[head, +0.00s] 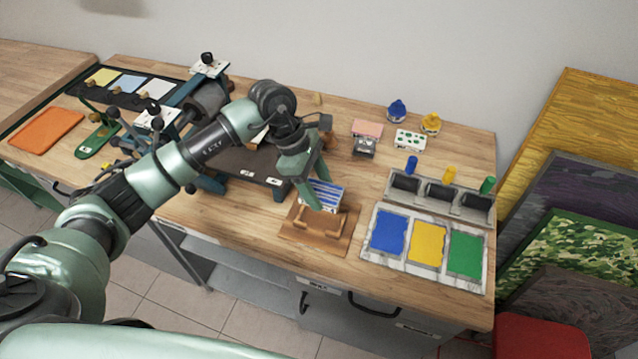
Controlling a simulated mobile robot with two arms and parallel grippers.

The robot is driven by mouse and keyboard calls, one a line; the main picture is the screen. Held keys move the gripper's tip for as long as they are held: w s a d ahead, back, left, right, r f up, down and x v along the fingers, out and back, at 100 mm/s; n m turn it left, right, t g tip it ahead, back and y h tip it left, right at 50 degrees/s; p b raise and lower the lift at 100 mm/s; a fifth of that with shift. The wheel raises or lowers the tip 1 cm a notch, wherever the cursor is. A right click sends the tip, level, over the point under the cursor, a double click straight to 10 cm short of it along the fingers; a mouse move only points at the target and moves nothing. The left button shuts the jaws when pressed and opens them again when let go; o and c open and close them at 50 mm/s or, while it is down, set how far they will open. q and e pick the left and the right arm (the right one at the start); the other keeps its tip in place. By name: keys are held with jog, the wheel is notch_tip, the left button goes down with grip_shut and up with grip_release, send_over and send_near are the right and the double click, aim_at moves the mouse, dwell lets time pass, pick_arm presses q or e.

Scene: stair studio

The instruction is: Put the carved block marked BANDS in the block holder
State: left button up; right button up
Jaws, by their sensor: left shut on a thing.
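The carved block with blue stripes (328,188), which looks like the BANDS block, is between the fingers of my left gripper (318,190). My left gripper is shut on it, pointing down. The wooden block holder (315,243) lies near the table's front edge, with raised wooden pieces on its base. The block is over the holder's back part in the picture. I cannot tell whether it touches the holder. The fingers hide part of the block. My right gripper is not in view.
Blue, yellow and green pads (428,243) lie on a tray right of the holder, with a grey three-bay rack (440,198) behind. A green-dotted block (410,139) and a pink-topped block (367,128) stand farther back. A dark press bed (245,165) is to the left.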

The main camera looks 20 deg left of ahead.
pick_arm(q)
jog(key=b, duration=0.2)
send_over(325, 220)
jog(key=a, duration=0.2)
jog(key=shift+d+f, duration=0.15)
jog(key=shift+f, duration=1.25)
jog(key=shift+d+f, duration=0.1)
jog(key=shift+f, duration=1.45)
jog(key=shift+w+f, duration=0.1)
jog(key=shift+f, duration=0.15)
jog(key=shift+b, duration=0.35)
jog(key=shift+r, duration=0.1)
jog(key=shift+b, duration=0.65)
jog(key=shift+f+b, duration=1.25)
